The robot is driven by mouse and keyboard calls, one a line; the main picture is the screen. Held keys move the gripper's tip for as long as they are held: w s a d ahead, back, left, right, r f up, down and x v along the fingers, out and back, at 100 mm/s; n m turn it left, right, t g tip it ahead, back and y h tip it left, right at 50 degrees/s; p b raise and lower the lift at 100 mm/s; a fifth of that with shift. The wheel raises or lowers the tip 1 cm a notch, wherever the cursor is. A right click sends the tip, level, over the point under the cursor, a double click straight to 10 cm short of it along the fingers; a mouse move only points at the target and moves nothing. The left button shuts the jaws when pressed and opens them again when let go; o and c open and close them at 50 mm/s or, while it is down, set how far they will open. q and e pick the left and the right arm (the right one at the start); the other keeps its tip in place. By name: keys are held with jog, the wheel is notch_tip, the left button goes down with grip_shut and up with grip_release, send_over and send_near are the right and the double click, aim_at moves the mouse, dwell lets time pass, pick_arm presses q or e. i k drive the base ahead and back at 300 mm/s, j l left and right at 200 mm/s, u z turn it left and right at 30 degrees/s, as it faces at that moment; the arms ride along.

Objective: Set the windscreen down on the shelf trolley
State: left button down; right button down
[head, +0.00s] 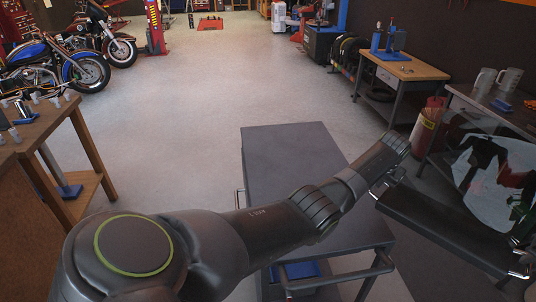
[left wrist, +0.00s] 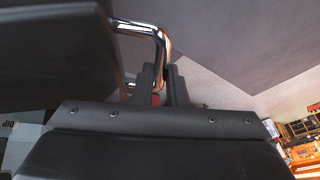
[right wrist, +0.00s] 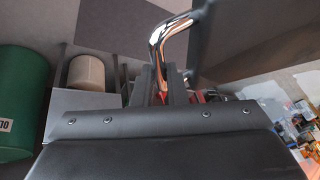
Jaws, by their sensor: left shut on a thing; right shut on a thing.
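The windscreen (head: 490,185) is a clear curved screen on a long black panel with a chrome handle at each end. It is held in the air at the right of the head view, to the right of the shelf trolley (head: 285,150). My left gripper (head: 391,180) is at its near-left handle, partly hidden by my own arm; the left wrist view shows the fingers shut on a chrome handle (left wrist: 160,45). My right gripper (head: 522,264) is at the other end, shut on the other handle (right wrist: 165,40). The trolley's grey top is bare where it shows.
A blue item (head: 297,270) lies on the trolley's lower shelf. A bench with mugs (head: 485,82) and a red cylinder (head: 427,122) stand close behind the windscreen. A wooden workbench (head: 40,130) is at the left. The floor beyond the trolley is clear.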

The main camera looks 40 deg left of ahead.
aim_at(300, 169)
jog(key=i+u, duration=0.1)
jog(key=u, duration=1.65)
jog(key=i+l, duration=0.1)
jog(key=l, duration=0.3)
jog(key=i+l, duration=0.1)
jog(key=l, duration=0.3)
jog(key=i+l, duration=0.1)
jog(key=l, duration=0.25)
jog(key=i+l, duration=0.1)
jog(key=l, duration=0.3)
jog(key=u, duration=0.05)
